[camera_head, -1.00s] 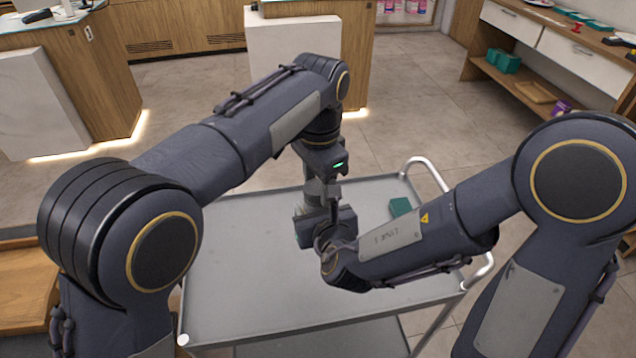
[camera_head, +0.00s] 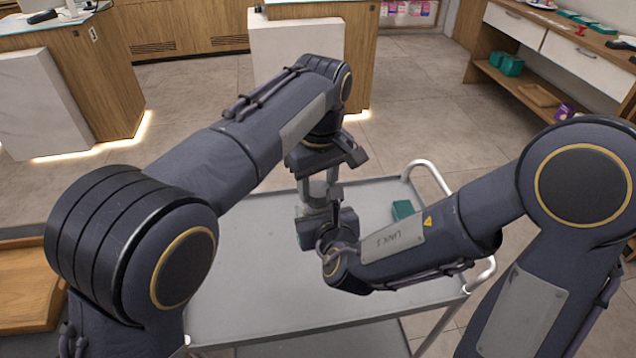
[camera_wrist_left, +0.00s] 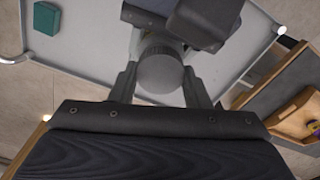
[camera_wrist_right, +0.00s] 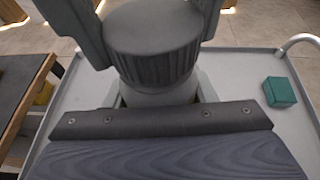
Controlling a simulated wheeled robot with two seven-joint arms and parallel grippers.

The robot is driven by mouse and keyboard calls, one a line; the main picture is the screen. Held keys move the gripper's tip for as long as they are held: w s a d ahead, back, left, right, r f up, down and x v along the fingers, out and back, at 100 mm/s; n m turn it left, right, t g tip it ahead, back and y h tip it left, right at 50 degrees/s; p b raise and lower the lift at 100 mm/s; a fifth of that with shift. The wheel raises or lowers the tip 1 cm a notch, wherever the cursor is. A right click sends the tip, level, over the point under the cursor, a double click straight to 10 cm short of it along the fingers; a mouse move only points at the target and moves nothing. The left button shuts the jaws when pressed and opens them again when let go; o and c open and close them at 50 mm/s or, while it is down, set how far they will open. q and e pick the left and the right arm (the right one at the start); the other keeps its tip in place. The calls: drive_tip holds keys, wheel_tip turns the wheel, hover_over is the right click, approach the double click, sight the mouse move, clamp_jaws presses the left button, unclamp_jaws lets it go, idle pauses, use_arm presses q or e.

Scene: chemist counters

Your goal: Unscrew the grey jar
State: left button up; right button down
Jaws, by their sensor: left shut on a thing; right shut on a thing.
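The grey jar's ribbed round lid (camera_wrist_right: 153,50) shows large in the right wrist view, with part of the smooth grey body (camera_wrist_right: 157,96) below it. The lid's top (camera_wrist_left: 160,70) also shows in the left wrist view. My left gripper (camera_head: 319,203) comes down from above and is shut on the lid, one finger on each side. My right gripper (camera_wrist_right: 158,92) comes in from the side and is shut on the jar's body below the lid. In the head view my arms and grippers mostly hide the jar. Whether the lid sits loose cannot be told.
The jar is held above a grey metal trolley (camera_head: 245,270) with rounded rail handles. A small green box (camera_head: 402,209) lies on its top to the right. The rest of the top looks clear. A wooden tray (camera_head: 25,290) is at the left.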

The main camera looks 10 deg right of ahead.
use_arm(q)
drive_tip(key=shift+s+d+r, duration=0.2)
use_arm(e)
drive_tip(key=shift+a+r, duration=0.1)
drive_tip(key=shift+r, duration=0.05)
use_arm(q)
drive_tip(key=shift+r, duration=0.9)
use_arm(e)
drive_tip(key=shift+f, duration=0.25)
use_arm(q)
drive_tip(key=shift+w+a, duration=0.1)
use_arm(e)
drive_tip(key=shift+r, duration=0.1)
use_arm(q)
drive_tip(key=shift+w, duration=0.1)
